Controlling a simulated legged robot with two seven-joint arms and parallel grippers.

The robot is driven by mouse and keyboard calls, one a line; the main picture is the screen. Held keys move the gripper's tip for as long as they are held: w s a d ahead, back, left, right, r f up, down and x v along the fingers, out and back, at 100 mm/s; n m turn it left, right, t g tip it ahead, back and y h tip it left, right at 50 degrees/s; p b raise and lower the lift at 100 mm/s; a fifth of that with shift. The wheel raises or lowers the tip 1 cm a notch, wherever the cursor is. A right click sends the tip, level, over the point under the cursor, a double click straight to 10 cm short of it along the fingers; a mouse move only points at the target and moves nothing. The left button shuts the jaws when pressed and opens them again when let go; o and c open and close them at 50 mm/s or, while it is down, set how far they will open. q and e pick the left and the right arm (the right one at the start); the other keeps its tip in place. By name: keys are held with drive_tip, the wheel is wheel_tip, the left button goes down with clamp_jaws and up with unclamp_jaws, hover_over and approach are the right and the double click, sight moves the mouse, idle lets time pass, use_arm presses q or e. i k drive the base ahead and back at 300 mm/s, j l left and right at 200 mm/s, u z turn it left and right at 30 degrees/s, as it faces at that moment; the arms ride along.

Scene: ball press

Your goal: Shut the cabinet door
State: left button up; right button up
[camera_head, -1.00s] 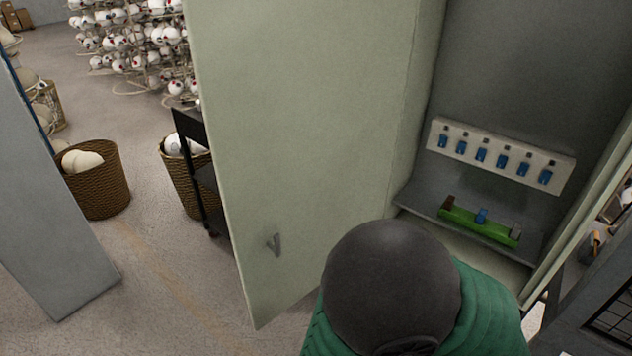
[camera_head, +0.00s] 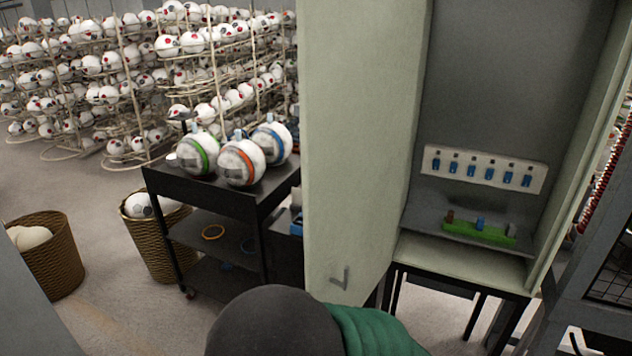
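The pale green cabinet (camera_head: 560,185) stands at the right with its inside showing. Its door (camera_head: 352,140) stands open at the left of the opening. A small grey handle (camera_head: 342,278) sits low on the door's visible face. Inside are a white strip with several blue pieces (camera_head: 485,170) and a green block (camera_head: 478,232) on the bottom. Neither gripper is in view. A dark rounded part with a green sleeve, mine, fills the bottom middle below the door. Whether it touches the door cannot be told.
A black cart (camera_head: 222,200) with three white balls on top stands left of the door. Wicker baskets (camera_head: 48,262) stand farther left. Racks of white balls (camera_head: 120,70) fill the back. A dark mesh frame (camera_head: 600,255) borders the right. Some floor is clear at left.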

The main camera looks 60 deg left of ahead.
sight(358, 61)
drive_tip(key=k+j, duration=0.15)
drive_tip(key=j, duration=0.15)
drive_tip(key=k+j+u, duration=0.1)
drive_tip(key=j, duration=0.25)
drive_tip(key=k+j, duration=0.1)
drive_tip(key=j, duration=0.2)
drive_tip(key=k+j+u, duration=0.1)
drive_tip(key=j, duration=0.25)
drive_tip(key=i+j, duration=0.1)
drive_tip(key=j, duration=0.25)
drive_tip(key=i+j+u, duration=0.1)
drive_tip(key=j, duration=0.25)
drive_tip(key=i+j, duration=0.2)
drive_tip(key=j, duration=0.15)
drive_tip(key=k+j+z, duration=0.25)
drive_tip(key=k+j, duration=0.25)
drive_tip(key=j, duration=0.1)
